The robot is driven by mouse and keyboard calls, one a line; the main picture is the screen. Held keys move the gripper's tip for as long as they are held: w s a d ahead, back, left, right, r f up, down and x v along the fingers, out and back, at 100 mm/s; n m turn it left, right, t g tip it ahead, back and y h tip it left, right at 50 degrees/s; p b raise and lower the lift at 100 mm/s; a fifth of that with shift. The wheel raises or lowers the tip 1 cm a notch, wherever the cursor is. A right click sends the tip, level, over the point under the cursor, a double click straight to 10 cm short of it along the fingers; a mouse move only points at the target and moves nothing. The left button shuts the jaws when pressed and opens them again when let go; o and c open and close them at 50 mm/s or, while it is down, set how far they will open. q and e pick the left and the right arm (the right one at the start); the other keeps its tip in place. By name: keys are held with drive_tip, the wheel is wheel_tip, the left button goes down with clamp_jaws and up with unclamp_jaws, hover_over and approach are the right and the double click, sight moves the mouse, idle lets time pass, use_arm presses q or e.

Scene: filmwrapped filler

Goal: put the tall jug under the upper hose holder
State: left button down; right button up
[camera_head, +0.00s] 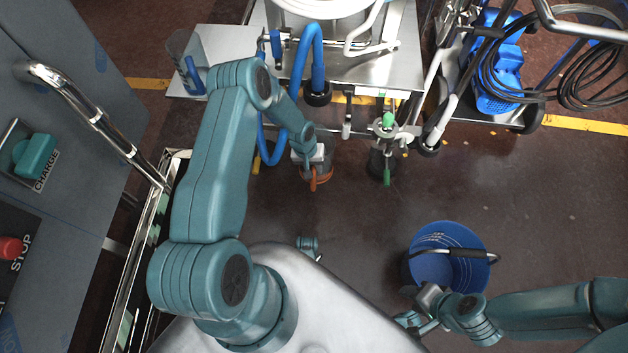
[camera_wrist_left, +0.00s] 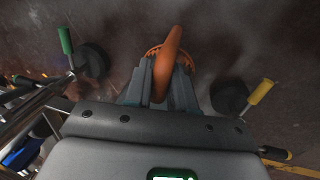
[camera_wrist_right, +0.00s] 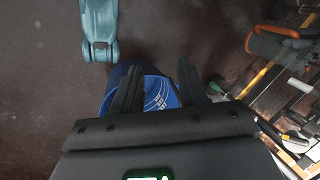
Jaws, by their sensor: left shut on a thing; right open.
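A tall grey see-through jug (camera_head: 183,62) with a blue handle stands on the small side shelf at the upper left in the head view. My left gripper (camera_head: 314,170) is low in front of the machine, shut on an orange handle (camera_wrist_left: 168,62); an orange ridged rim shows behind it in the left wrist view. The body under that handle is mostly hidden. My right gripper (camera_wrist_right: 160,85) is open and empty by the blue bucket (camera_head: 448,268), whose rim shows beyond its fingers (camera_wrist_right: 156,92). I cannot tell which fitting is the upper hose holder.
The steel machine (camera_head: 405,70) stands at the back with a blue hose (camera_head: 315,60). A green-topped clamp (camera_head: 388,123) and green handle (camera_head: 387,177) are right of my left gripper. A hose cart stands at upper right. The floor in the middle is clear.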

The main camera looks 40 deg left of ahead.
use_arm(q)
wheel_tip(320, 180, down, 6)
drive_tip(key=shift+r+b, duration=0.2)
drive_tip(key=shift+b, duration=0.5)
wheel_tip(320, 180, down, 4)
drive_tip(key=shift+f+b, duration=0.1)
drive_tip(key=shift+b, duration=0.8)
drive_tip(key=c, duration=1.4)
unclamp_jaws()
drive_tip(key=o, duration=0.5)
drive_tip(key=shift+c, duration=0.2)
